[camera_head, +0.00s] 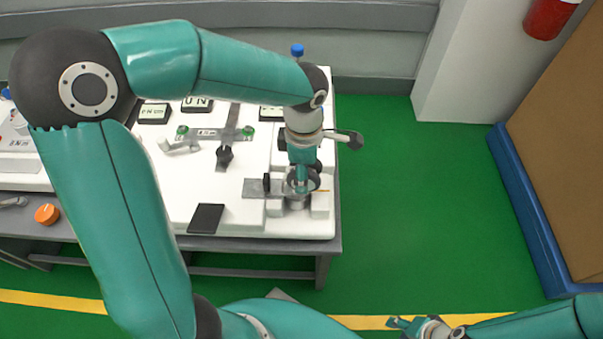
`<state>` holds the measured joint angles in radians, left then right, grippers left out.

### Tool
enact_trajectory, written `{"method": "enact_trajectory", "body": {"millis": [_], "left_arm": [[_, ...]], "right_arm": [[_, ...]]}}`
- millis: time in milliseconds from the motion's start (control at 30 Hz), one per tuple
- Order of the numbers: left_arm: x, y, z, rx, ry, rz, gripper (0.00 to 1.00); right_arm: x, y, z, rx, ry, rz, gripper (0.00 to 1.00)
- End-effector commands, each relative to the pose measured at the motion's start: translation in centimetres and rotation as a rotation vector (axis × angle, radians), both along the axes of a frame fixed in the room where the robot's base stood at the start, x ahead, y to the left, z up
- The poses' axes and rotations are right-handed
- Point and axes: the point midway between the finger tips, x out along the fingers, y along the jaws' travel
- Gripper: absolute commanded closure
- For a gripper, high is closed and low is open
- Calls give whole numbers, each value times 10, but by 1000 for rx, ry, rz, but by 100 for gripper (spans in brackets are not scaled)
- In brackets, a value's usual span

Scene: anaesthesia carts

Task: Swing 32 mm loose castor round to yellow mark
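The castor (315,181) is a small dark wheel at the right end of the white worktop, above a round grey base (298,202). A small yellow mark (323,191) shows just right of it. My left gripper (302,187) points down over the castor and hides much of it. Its teal fingers overlap the wheel in the picture; whether they touch or grip it cannot be told. My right gripper (398,324) is low at the bottom right, over the green floor, far from the castor. Its finger gap is too small to read.
An orange knob (47,214) is at left. Green floor lies clear to the right.

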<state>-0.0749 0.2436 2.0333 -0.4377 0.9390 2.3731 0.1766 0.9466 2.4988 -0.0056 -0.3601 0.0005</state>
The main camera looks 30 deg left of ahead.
Motion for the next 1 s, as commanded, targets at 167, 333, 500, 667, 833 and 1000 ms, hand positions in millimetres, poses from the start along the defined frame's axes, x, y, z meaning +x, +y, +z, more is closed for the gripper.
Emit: {"method": "enact_trajectory", "body": {"millis": [167,333,500,667,833,1000], "left_arm": [[2,1,0,0,-1,89,90],[1,1,1,0,0,98,90],[1,1,1,0,0,97,24],[1,1,0,0,0,96,11],[1,0,0,0,0,95,11],[2,0,5,0,-1,96,11]], "right_arm": [[0,0,-6,0,0,0,60],[0,0,-5,0,0,0,60],[0,0,-5,0,0,0,60],[0,0,-5,0,0,0,60],[0,0,-5,0,0,0,60],[0,0,-4,0,0,0,60]]}}
